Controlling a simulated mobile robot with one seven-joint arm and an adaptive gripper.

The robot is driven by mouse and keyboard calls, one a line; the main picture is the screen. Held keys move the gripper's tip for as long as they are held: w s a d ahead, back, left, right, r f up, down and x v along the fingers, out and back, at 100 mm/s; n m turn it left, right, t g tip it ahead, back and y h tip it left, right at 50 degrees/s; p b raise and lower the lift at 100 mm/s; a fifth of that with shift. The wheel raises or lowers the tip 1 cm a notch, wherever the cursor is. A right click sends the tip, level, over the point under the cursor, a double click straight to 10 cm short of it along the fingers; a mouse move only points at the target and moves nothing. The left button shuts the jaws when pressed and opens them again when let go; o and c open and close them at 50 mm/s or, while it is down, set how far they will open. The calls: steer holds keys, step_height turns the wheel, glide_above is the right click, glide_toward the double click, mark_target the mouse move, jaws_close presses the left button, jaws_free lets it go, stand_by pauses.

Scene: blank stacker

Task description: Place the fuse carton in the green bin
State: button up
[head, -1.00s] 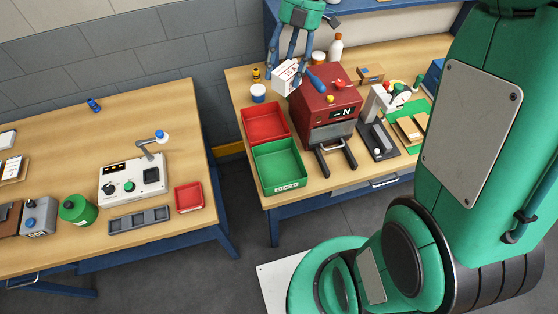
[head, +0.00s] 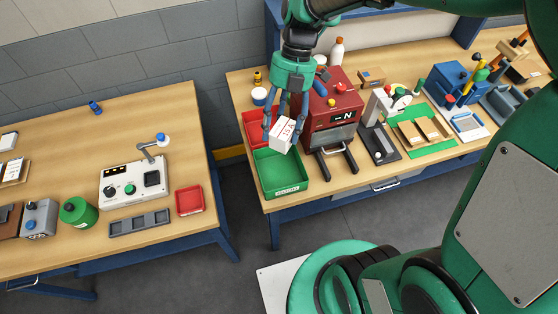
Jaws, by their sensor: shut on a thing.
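The fuse carton (head: 282,137) is a small white box with dark red lettering, tilted in my gripper (head: 284,127). My gripper has blue fingers and is shut on the carton.
A red bin (head: 253,125) sits directly behind the green bin, partly hidden by my gripper. The dark red machine (head: 331,112) with two dark front rails stands close on the right. A white-lidded tub (head: 259,96) is behind. A gap separates the left bench (head: 150,222).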

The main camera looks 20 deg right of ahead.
step_height(320, 180, down, 14)
steer(key=shift+r, duration=0.2)
steer(key=b, duration=0.1)
glide_toward(278, 184)
steer(key=shift+s+a+f, duration=0.2)
steer(key=shift+s+a, duration=0.5)
steer(key=shift+f, duration=0.1)
steer(key=shift+f+b, duration=0.4)
steer(key=shift+f, duration=1.35)
steer(key=shift+f, duration=0.15)
steer(key=o, duration=1.2)
steer(key=shift+o, duration=0.2)
